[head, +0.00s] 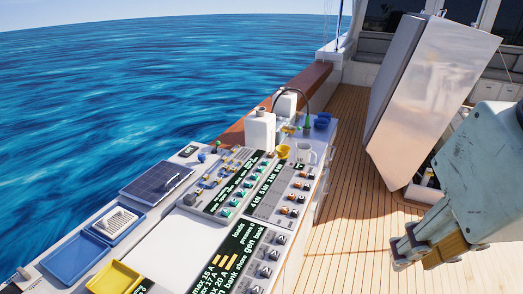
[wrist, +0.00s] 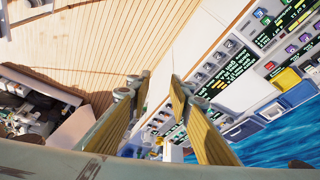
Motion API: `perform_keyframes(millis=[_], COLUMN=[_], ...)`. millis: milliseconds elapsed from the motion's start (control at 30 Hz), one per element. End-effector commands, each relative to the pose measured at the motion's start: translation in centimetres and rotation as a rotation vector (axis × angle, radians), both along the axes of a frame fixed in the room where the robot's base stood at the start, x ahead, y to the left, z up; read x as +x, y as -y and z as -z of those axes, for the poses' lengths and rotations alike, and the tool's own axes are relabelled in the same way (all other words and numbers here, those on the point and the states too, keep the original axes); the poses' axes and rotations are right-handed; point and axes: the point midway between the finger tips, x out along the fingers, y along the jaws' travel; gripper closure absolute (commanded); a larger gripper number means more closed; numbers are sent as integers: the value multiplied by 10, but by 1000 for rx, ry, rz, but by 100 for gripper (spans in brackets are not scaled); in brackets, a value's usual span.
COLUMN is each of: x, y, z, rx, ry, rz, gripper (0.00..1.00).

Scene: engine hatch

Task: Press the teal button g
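A column of teal buttons (head: 233,202) runs along the control panel (head: 200,195) in the head view, near its middle. Their letters are too small to read, so I cannot tell which one is g. My gripper (head: 408,246) is at the right of the head view, over the wooden deck and well apart from the panel. In the wrist view my gripper (wrist: 158,85) has its two tan-padded fingers spread with a gap between them, and nothing is held. The panel shows there at the right, partly hidden by a finger.
A raised hatch lid (head: 430,85) stands over the engine opening at the right. The deck (head: 345,200) between is clear.

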Motion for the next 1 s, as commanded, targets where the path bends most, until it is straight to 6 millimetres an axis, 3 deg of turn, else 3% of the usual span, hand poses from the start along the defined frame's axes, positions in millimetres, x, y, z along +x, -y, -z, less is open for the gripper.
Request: perform_keyframes(millis=[200, 1000], x=[0, 0], y=[0, 0], z=[0, 0], rx=[0, 0], ry=[0, 0], rz=[0, 0], gripper=[100, 100])
